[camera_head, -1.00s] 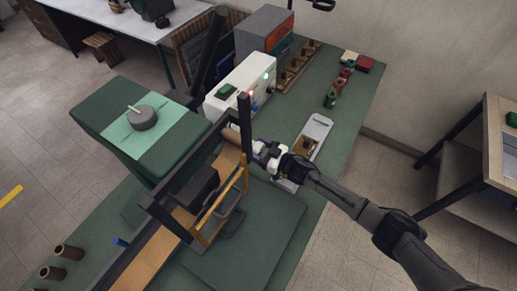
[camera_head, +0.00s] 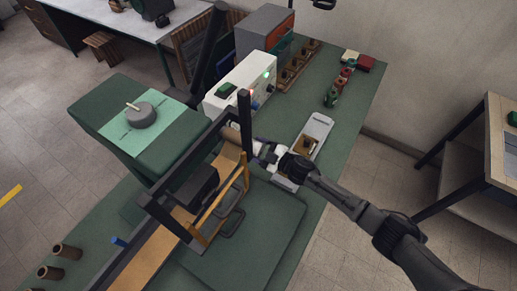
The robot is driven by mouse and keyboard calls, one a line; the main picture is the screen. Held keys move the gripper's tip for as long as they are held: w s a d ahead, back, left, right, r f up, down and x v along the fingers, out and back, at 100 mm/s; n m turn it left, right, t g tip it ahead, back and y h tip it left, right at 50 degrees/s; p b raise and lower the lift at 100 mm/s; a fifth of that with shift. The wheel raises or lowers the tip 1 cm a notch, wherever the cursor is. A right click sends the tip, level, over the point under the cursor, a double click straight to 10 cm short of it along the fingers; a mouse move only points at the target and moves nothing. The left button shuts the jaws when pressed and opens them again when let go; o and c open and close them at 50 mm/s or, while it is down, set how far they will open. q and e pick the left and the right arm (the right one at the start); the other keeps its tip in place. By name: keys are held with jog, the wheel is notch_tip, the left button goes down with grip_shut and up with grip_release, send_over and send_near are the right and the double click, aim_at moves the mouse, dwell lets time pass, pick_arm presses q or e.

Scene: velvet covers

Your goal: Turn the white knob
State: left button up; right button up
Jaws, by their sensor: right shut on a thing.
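My right gripper (camera_head: 259,150) reaches in from the right and is at the near-right side of the dark frame (camera_head: 245,125), by its upright post. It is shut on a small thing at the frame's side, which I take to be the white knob. The knob is hidden by the fingers and wrist, so its turn angle cannot be seen. The frame spans a tan belt (camera_head: 165,240) with a black block (camera_head: 197,188) over it. My left gripper is not in view.
A white box (camera_head: 240,85) with a green lamp stands behind the frame. A grey tray (camera_head: 315,130) lies beyond my wrist. A green padded block (camera_head: 95,105) with a grey disc (camera_head: 141,115) stands left. Several brown cylinders (camera_head: 50,272) stand front left.

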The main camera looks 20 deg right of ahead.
jog(key=n, duration=0.3)
jog(key=shift+b, duration=0.35)
jog(key=shift+n, duration=0.7)
jog(key=o, duration=0.9)
jog(key=shift+s+f, duration=0.1)
jog(key=shift+b+v, duration=0.5)
jog(key=shift+v, duration=6.4)
